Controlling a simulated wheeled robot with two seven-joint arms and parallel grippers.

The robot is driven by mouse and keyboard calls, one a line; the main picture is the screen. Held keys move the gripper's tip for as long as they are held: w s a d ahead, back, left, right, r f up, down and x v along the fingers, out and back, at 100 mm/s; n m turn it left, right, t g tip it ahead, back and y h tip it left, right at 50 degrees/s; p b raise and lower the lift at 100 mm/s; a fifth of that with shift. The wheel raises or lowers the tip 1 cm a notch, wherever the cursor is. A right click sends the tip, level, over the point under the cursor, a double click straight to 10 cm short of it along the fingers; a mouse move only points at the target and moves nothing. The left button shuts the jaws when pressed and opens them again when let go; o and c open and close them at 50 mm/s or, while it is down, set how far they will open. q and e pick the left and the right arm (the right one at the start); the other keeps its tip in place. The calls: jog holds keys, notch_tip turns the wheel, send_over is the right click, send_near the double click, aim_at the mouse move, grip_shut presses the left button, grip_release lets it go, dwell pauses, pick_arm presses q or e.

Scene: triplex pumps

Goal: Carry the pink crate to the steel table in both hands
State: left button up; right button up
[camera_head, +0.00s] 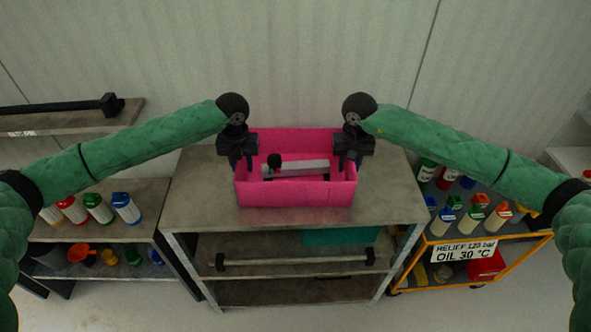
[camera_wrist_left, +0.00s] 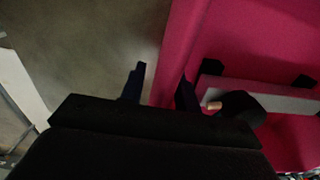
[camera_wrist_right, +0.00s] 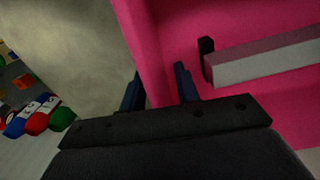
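The pink crate (camera_head: 295,196) is over the grey-topped table (camera_head: 205,200) in the middle of the head view. It looks level, and I cannot tell whether its underside touches the top. Inside lies a pale grey bar with dark ends (camera_head: 300,169). My left gripper (camera_head: 243,166) is at the crate's left wall, one finger outside and one inside; the wall (camera_wrist_left: 178,55) shows between them. My right gripper (camera_head: 350,166) straddles the right wall (camera_wrist_right: 150,60) the same way. Both look shut on the walls, with the fingertips partly hidden.
A shelf with several bottles (camera_head: 98,208) stands left. An orange-framed cart (camera_head: 470,240) with bottles and a sign (camera_head: 463,251) stands right. A long bar (camera_head: 295,261) and a teal item (camera_head: 340,236) lie below the tabletop. The wall is close behind.

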pick_arm(q)
grip_shut()
pick_arm(e)
grip_shut()
pick_arm(q)
jog(key=shift+r, duration=0.15)
pick_arm(e)
jog(key=shift+r, duration=0.15)
